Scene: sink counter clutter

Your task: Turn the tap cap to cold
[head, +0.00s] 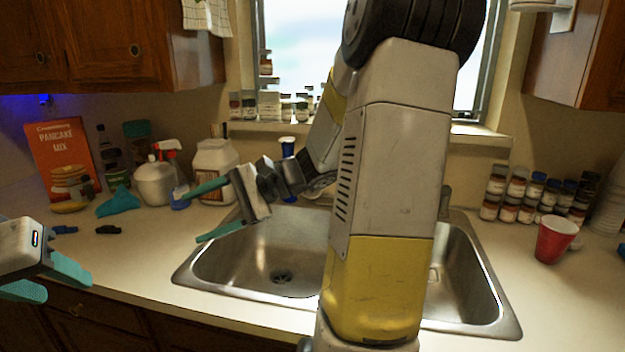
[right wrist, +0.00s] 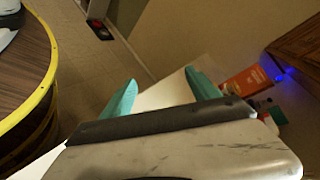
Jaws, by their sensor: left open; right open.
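The steel sink (head: 200,272) is set in the counter, and my right arm crosses in front of its middle. I cannot make out the tap or its cap; the area behind the sink's middle is hidden by that arm. My right gripper (head: 190,219) is open and empty above the sink's left rim, its teal fingers pointing left. In the right wrist view the right gripper (right wrist: 160,85) has nothing between its fingers. My left gripper (head: 68,289) is open and empty at the lower left, by the counter's front edge.
A red cup (head: 555,240) and several spice jars (head: 515,195) are at the right. The counter front left of the sink is clear.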

